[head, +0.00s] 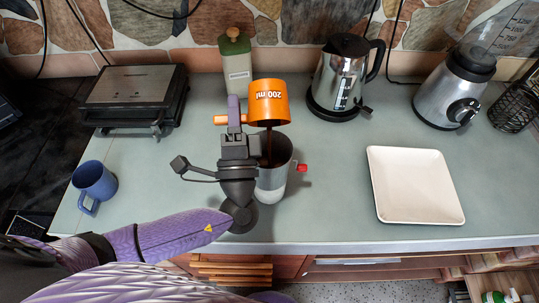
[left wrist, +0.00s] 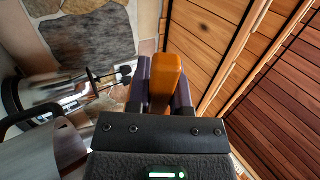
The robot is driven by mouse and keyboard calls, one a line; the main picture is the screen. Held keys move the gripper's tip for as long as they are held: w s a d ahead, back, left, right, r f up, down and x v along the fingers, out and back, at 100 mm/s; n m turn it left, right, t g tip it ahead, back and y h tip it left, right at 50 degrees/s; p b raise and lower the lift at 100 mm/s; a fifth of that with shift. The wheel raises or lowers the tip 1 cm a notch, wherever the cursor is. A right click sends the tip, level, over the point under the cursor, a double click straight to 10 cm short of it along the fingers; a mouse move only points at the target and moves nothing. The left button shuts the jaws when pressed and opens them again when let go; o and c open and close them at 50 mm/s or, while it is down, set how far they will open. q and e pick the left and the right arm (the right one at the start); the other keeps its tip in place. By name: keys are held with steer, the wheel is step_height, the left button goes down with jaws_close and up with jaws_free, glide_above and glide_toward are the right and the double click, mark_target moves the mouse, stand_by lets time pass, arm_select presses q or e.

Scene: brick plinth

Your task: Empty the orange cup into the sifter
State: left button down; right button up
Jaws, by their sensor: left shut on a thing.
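The orange cup (head: 268,101), marked 200 ml, is tipped mouth-down above the sifter. A brown stream runs from its mouth into the sifter's open top. The sifter (head: 273,184) is a grey and white cylinder with a red knob, standing upright on the counter; my gripper and wrist partly hide its left side. My left gripper (head: 234,112) is shut on the cup's handle, left of the cup body. In the left wrist view the orange handle (left wrist: 165,80) sits between the purple fingers. The inside of the sifter is mostly hidden. My right gripper is not in view.
A green-lidded canister (head: 236,66) stands behind the cup, and a metal kettle (head: 340,75) behind right. A white square plate (head: 414,186) lies at right, a blender base (head: 453,88) beyond it. A blue mug (head: 94,182) and a grill press (head: 135,95) are left.

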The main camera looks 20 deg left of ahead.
arm_select(q)
steer(key=shift+s+d+r+t+b, duration=0.1)
steer(key=shift+s+r+t+b, duration=0.1)
steer(key=shift+r+t+b, duration=0.3)
steer(key=shift+s+r+t+y+b, duration=0.2)
steer(key=shift+t+y+b, duration=0.25)
steer(key=shift+b, duration=0.55)
steer(key=t+b, duration=0.1)
steer(key=b, duration=0.2)
steer(key=shift+s+d+f, duration=0.1)
steer(key=shift+s+f, duration=0.05)
steer(key=shift+f, duration=0.05)
steer(key=r+g+p, duration=0.1)
steer(key=p, duration=0.3)
steer(key=w+r+g+p, duration=0.1)
steer(key=p, duration=0.2)
steer(key=shift+r+h+p, duration=0.25)
steer(key=shift+p, duration=0.15)
steer(key=w+a+f+g+h, duration=0.2)
steer(key=w+f+g+h, duration=0.2)
steer(key=g, duration=0.7)
steer(key=w+a+f+g+h+p, duration=0.1)
steer(key=w+a+f+g+h, duration=0.1)
steer(key=w+f+g+h, duration=0.2)
steer(key=w+f+g, duration=0.3)
steer(key=f+g, duration=0.1)
steer(key=g, duration=0.4)
steer(key=shift+w+a+f+h+p, duration=0.2)
steer(key=shift+a+h+p, duration=0.05)
steer(key=shift+h+p, duration=0.05)
